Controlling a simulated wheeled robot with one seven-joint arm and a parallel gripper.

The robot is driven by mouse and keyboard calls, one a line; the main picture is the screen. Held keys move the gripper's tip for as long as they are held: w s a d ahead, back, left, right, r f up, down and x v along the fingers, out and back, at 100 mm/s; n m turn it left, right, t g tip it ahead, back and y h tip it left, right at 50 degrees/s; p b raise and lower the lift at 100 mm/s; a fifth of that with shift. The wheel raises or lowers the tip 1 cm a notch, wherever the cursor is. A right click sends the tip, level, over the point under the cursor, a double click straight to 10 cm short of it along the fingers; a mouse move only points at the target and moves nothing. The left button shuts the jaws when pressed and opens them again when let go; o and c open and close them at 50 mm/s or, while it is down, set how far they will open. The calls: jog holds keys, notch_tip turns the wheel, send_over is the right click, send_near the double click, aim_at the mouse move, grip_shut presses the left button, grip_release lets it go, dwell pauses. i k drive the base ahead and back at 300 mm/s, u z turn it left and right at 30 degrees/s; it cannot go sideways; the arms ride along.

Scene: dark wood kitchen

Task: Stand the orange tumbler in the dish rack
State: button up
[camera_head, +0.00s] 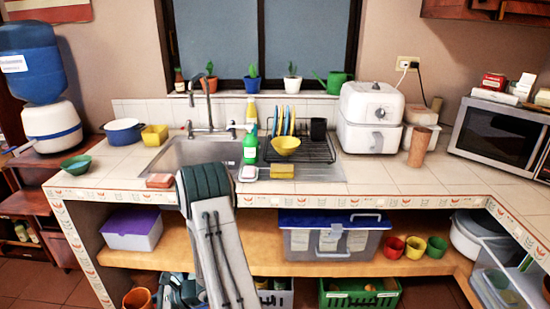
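A brownish-orange tumbler (418,147) stands upright on the tiled counter, right of the white air fryer. The dark dish rack (322,152) stands on the counter right of the sink, well left of the tumbler. The rack holds several upright plates (286,121), a yellow bowl (286,145) at its front and a black cup (318,129) at its back right. A link of my arm rises in front of the counter below the sink. I cannot make out my gripper or its fingers.
The white air fryer (371,118) stands between rack and tumbler. A green bottle (250,147) and a yellow sponge (282,171) are beside the rack. A microwave (500,134) stands at right. Counter in front of the air fryer is clear. Coloured cups (415,247) stand on the lower shelf.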

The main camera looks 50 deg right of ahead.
aim_at(312, 156)
jog(key=z, duration=1.75)
jog(key=i, duration=0.45)
